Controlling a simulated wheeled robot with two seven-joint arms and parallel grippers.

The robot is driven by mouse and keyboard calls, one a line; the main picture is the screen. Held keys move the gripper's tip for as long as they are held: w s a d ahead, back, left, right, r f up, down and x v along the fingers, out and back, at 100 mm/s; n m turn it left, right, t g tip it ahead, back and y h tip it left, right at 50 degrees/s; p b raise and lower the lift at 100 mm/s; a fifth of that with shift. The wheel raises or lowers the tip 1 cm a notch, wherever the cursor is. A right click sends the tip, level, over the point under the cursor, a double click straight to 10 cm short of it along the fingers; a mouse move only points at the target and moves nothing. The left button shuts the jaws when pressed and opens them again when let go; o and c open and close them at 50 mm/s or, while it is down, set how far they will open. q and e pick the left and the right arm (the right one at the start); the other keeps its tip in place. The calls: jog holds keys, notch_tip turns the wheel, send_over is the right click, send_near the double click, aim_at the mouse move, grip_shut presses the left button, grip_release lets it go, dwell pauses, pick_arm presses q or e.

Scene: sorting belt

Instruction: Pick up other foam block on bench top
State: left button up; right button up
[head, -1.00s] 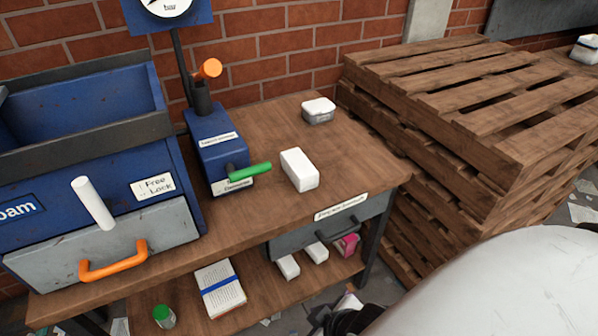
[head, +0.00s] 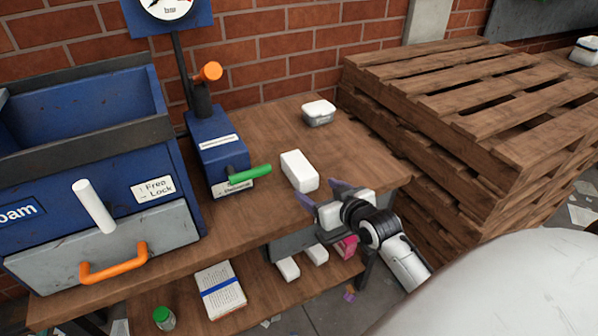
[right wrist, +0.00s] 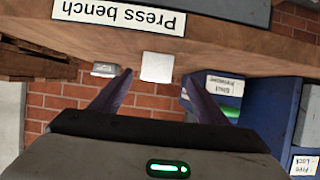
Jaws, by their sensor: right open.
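A white foam block (head: 299,170) lies on the bench top (head: 355,166), right of the green-handled lever. My right gripper (head: 322,193) is open and empty at the bench's front edge, just in front and to the right of the block, apart from it. In the right wrist view, which is upside down, the block (right wrist: 157,67) shows between and beyond the two spread fingers (right wrist: 157,84). Two more white blocks (head: 288,268) (head: 316,254) lie on the lower shelf. My left gripper is not in view.
A blue press (head: 215,165) with a green handle (head: 250,174) stands left of the block. A small white-lidded container (head: 318,112) sits behind. A blue foam bin (head: 60,190) is far left; stacked pallets (head: 480,100) stand right. The bench's right part is clear.

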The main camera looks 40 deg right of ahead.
aim_at(303, 184)
jog(key=w, duration=0.1)
jog(key=w+d, duration=0.1)
jog(key=w, duration=0.1)
jog(key=w+d+f, duration=0.1)
jog(key=shift+w, duration=0.2)
jog(key=shift+a+b+x, duration=0.1)
jog(key=shift+b+x, duration=0.15)
jog(key=shift+x, duration=1.25)
jog(key=shift+a+b+x, duration=0.15)
jog(key=shift+b+x, duration=0.05)
jog(key=shift+x, duration=1.35)
jog(key=shift+f, duration=0.15)
jog(key=shift+s, duration=0.1)
jog(key=c, duration=1.1)
